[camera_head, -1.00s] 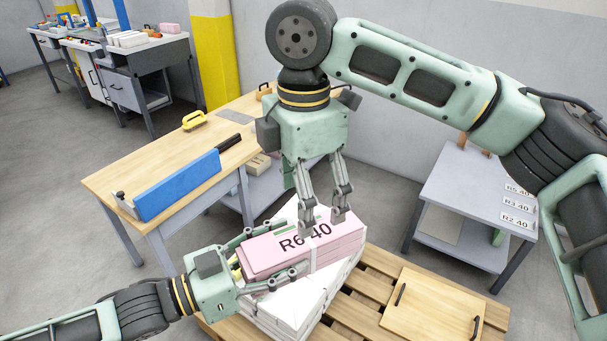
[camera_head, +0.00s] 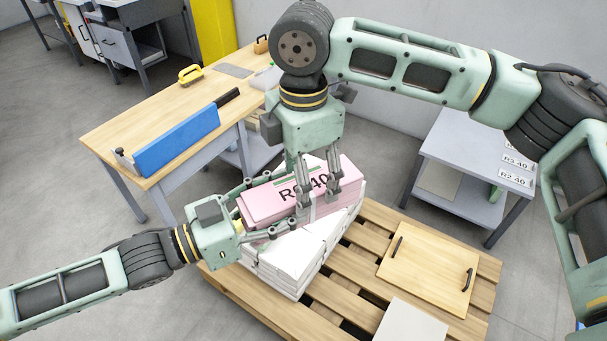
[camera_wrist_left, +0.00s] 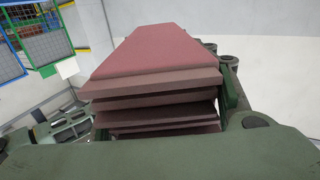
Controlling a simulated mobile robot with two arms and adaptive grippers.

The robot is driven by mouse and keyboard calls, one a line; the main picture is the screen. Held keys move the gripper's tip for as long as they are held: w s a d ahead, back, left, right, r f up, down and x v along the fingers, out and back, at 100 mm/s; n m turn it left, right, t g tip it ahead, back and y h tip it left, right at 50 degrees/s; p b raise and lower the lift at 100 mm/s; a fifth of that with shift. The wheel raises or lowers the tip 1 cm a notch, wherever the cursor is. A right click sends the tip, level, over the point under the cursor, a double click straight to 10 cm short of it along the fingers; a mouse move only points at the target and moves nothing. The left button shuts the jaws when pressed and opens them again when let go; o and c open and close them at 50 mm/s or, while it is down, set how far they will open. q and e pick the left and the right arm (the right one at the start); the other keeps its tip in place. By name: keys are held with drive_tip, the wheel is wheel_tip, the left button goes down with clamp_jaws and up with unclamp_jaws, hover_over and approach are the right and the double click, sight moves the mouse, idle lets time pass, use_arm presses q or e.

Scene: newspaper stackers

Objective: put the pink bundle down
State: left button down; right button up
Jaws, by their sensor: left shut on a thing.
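A wooden board with black handles (camera_head: 428,270) and a pale sheet (camera_head: 410,325) lie on the pallet's right. A wooden table (camera_head: 120,140) with a blue-bladed tool (camera_head: 178,140) stands at left. A grey shelf table (camera_head: 465,165) stands at right.

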use_arm(q)
drive_tip(key=shift+r, duration=0.25)
use_arm(e)
clamp_jaws()
use_arm(q)
drive_tip(key=c, duration=1.2)
unclamp_jaws()
use_arm(e)
drive_tip(key=shift+r, duration=0.15)
use_arm(q)
drive_tip(key=o, duration=0.6)
drive_tip(key=shift+f, duration=0.1)
drive_tip(key=shift+c, duration=0.2)
drive_tip(key=shift+f, duration=0.1)
